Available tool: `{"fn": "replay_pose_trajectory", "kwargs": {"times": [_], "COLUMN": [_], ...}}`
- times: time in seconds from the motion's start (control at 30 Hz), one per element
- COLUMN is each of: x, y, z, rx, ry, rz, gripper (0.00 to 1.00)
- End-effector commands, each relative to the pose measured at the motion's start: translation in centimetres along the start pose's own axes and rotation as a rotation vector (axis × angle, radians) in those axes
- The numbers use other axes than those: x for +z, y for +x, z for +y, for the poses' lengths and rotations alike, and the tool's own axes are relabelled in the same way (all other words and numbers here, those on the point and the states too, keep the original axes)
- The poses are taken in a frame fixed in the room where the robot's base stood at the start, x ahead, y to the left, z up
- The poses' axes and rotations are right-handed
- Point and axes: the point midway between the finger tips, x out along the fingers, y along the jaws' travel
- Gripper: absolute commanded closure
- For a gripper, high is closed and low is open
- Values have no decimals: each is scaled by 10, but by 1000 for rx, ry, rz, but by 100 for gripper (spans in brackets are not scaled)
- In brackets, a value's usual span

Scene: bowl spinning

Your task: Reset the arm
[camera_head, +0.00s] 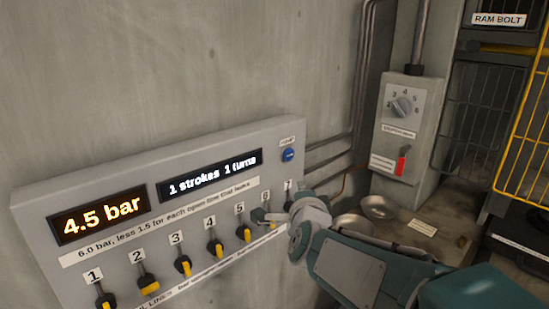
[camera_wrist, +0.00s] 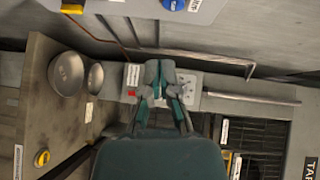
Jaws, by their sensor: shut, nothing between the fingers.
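My gripper (camera_head: 264,216) is shut and empty. In the head view it sits in front of the lower right of the grey wall panel (camera_head: 120,180), around the levers labelled 6 and 7, and partly covers them. I cannot tell whether it touches the panel. In the wrist view the closed fingers (camera_wrist: 160,70) point up the picture with nothing between them. My arm reaches in from the lower right of the head view. The panel's displays read 4.5 bar (camera_head: 101,215) and "1 strokes 1 turns" (camera_head: 211,175).
Two metal bowls (camera_head: 379,207) (camera_head: 353,226) rest on a bench right of the panel; the wrist view shows them too (camera_wrist: 67,74). A box with a dial (camera_head: 401,107) and red lever (camera_head: 401,163) stands behind. A yellow cage (camera_head: 530,130) is at far right.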

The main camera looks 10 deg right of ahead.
Motion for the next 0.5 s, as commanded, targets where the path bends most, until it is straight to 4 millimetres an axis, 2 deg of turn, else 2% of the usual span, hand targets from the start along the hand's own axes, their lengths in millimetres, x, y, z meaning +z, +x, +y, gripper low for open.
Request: {"fn": "replay_pose_trajectory", "kwargs": {"times": [0.07, 0.27, 0.5], "x": [2, 6, -9], "y": [-18, -74, -156], "z": [3, 32, 81], "rx": [59, 228, 430], "ry": [-128, -511, -965], "rz": [-74, -289, -558], "gripper": [100, 100, 100]}}
